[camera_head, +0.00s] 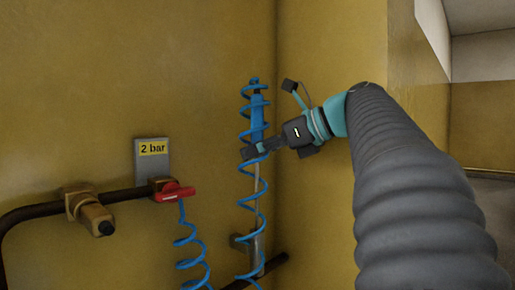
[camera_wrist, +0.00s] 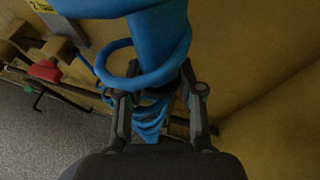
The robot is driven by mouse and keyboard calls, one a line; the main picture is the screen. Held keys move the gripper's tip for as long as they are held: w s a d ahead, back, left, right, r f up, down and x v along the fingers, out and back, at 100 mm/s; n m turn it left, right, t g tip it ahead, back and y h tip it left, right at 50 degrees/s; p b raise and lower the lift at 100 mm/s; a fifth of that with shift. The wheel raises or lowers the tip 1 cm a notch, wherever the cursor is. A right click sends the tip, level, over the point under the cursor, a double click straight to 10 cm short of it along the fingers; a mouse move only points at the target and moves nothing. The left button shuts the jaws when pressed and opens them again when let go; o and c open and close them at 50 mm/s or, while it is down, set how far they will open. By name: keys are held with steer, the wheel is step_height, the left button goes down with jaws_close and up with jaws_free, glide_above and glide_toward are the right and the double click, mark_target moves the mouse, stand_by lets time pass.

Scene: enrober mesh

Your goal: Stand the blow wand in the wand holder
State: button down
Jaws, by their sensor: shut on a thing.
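The blow wand (camera_head: 257,118) has a blue handle and a thin metal tube below it, and stands about upright near the wall corner. My gripper (camera_head: 251,152) comes from the right and is shut on the lower part of its blue handle. In the wrist view my gripper (camera_wrist: 160,92) has a finger on each side of the blue wand (camera_wrist: 163,50). The wand holder (camera_head: 257,246), a grey metal tube with a bracket, is low on the wall below the wand. The hose hides the wand's tip; I cannot tell if it is inside the holder.
A blue coiled hose (camera_head: 247,203) winds loosely around the wand and holder. On the left are a brown pipe (camera_head: 125,195), a valve with a red lever (camera_head: 174,192) and a "2 bar" sign (camera_head: 153,158). Yellow walls meet close behind the wand.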

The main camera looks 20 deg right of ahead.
steer(key=b, duration=0.3)
glide_above(258, 232)
steer(key=shift+w+d+f, duration=0.1)
steer(key=shift+f, duration=2.7)
steer(key=shift+f+b, duration=2.7)
steer(key=shift+f, duration=2.6)
steer(key=c, duration=0.7)
jaws_free()
steer(key=shift+o, duration=0.2)
steer(key=v, duration=1.2)
